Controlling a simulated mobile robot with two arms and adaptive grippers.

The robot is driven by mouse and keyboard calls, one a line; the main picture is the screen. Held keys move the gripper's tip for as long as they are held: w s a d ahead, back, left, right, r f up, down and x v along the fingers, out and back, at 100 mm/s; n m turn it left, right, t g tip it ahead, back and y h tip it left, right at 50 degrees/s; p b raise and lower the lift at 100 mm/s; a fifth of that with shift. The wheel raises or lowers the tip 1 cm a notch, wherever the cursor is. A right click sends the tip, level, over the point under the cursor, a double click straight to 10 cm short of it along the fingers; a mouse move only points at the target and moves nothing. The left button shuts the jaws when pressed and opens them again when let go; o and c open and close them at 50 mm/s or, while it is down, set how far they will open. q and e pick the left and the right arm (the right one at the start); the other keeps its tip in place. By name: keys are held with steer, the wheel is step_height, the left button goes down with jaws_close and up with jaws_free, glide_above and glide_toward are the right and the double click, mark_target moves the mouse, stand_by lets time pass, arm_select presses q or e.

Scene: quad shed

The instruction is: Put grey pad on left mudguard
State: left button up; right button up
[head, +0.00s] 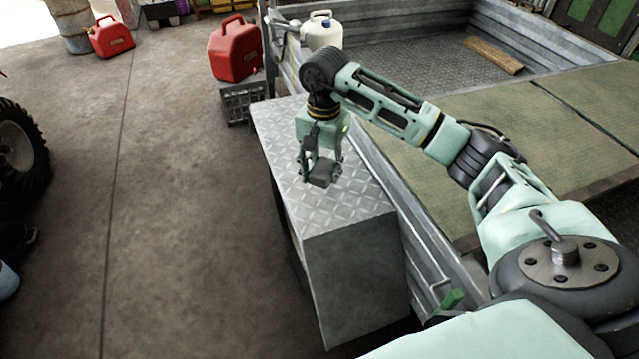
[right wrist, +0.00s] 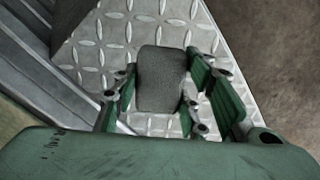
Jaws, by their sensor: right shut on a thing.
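The grey pad (head: 321,172) is a small dark block held between the fingers of my right gripper (head: 320,168). In the right wrist view the pad (right wrist: 161,78) sits between the green fingers of the right gripper (right wrist: 165,95), which are shut on it. The left mudguard (head: 350,225) is the box with a diamond-plate top beside the trailer. The gripper and pad are over this top, which also shows beneath them in the right wrist view (right wrist: 150,22). I cannot tell whether the pad touches the plate. My left gripper is not in view.
The trailer bed (head: 400,70) lies to the right, with a wooden plank (head: 493,55) and green-brown boards (head: 520,125). A red can (head: 236,50) stands on a dark crate (head: 243,100) behind the mudguard, near a white jug (head: 321,32).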

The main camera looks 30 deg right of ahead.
mark_target(320, 195)
steer(key=shift+s+a+f, duration=0.1)
steer(key=shift+a+f, duration=0.3)
steer(key=shift+a, duration=0.1)
step_height(320, 195, down, 4)
steer(key=shift+b, duration=0.3)
steer(key=o, duration=1.1)
steer(key=shift+c, duration=0.2)
steer(key=shift+o, duration=0.7)
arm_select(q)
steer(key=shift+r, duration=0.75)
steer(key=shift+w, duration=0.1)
